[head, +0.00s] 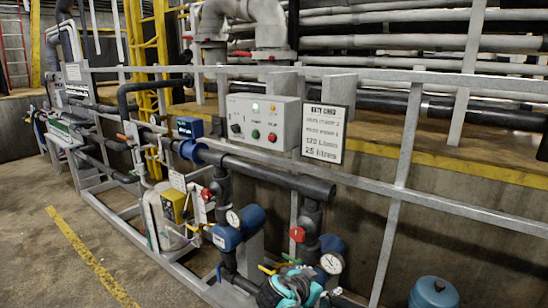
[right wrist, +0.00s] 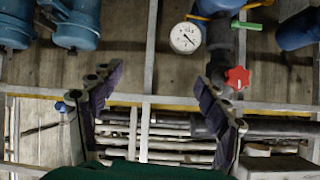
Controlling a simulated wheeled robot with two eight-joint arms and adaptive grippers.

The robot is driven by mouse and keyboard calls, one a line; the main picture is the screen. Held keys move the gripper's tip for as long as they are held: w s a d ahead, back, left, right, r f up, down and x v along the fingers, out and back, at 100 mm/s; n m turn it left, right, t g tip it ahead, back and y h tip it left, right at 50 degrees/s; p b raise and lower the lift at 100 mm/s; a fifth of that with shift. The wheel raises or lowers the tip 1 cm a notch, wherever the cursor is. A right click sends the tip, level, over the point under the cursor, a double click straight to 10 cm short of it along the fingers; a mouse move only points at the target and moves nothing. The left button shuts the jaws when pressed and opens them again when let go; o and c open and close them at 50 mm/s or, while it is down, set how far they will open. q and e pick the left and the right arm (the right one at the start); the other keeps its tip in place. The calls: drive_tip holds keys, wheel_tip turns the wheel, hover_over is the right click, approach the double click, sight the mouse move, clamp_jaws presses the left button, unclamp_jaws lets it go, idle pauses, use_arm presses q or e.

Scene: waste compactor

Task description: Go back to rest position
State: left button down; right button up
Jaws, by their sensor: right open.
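My right gripper (head: 292,288) shows at the bottom of the head view as a black and teal shape, in front of the lower pipework. In the right wrist view, my right gripper (right wrist: 160,88) has its two dark fingers spread wide, with nothing between them. Beyond the fingers are a white gauge (right wrist: 185,38) and a red valve handle (right wrist: 237,78); the fingers look apart from both. My left gripper is in neither view.
A control box (head: 264,121) with buttons and a black-framed sign (head: 324,133) hang on the grey rail. Blue pumps (head: 238,228), gauges (head: 331,263) and red valves (head: 297,234) sit below. A blue tank (head: 433,293) stands lower right. Floor (head: 60,270) at lower left is clear.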

drive_tip(key=s+d+f+n+y, duration=0.1)
drive_tip(key=s+n+y, duration=0.1)
drive_tip(key=s, duration=0.6)
drive_tip(key=s+d+f+n+g+y, duration=0.1)
drive_tip(key=s+n, duration=0.3)
drive_tip(key=s, duration=0.5)
drive_tip(key=s+d+f+n+y, duration=0.2)
drive_tip(key=s+n+y, duration=0.1)
drive_tip(key=s, duration=0.5)
drive_tip(key=shift+s+d+f+g+y, duration=0.15)
drive_tip(key=shift+d+f+g+y, duration=0.2)
drive_tip(key=shift+y, duration=0.25)
